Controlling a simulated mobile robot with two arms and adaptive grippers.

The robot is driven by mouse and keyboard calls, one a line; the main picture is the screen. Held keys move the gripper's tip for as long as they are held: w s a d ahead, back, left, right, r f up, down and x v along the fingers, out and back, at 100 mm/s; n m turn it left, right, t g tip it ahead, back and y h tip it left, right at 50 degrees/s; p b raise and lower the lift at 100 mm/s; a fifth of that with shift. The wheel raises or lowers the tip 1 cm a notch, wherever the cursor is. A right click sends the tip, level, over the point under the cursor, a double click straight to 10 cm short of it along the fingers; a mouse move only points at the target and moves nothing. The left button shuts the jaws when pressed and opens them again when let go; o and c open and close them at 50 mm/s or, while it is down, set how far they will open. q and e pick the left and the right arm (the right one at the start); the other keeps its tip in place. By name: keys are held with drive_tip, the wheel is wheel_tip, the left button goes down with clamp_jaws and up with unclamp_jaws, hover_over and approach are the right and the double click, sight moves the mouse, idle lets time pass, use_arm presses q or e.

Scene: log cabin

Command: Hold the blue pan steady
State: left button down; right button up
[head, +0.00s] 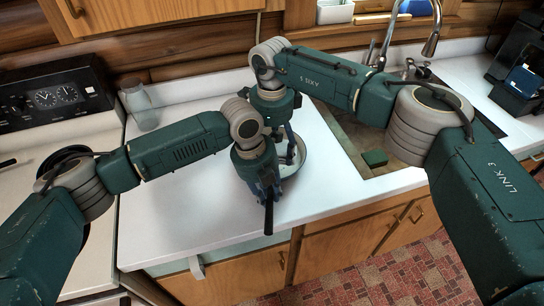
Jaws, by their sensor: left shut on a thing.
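The pan (303,160) sits on the white counter left of the sink, with its pale round rim partly showing behind my grippers. Its dark handle (268,218) points toward the counter's front edge. My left gripper (264,194) points down and is shut at the handle; its wrist hides most of the grip. My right gripper (289,148) points down over the pan, behind the left one. Its fingertips are small and partly covered, so I cannot tell whether they are open or touch anything inside the pan.
The sink (345,140) with a green sponge (375,158) and a metal faucet (432,40) lies to the right. A clear bottle (140,106) stands at the back left, beside the stove (60,140). The front left counter is clear.

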drive_tip(key=shift+w+r, duration=0.1)
drive_tip(key=shift+w, duration=0.95)
drive_tip(key=shift+s+r, duration=0.1)
drive_tip(key=shift+s, duration=1.15)
drive_tip(key=shift+a+r, duration=0.1)
drive_tip(key=shift+r, duration=3.5)
drive_tip(key=shift+a+r, duration=0.1)
drive_tip(key=shift+a, duration=0.05)
drive_tip(key=shift+c, duration=0.4)
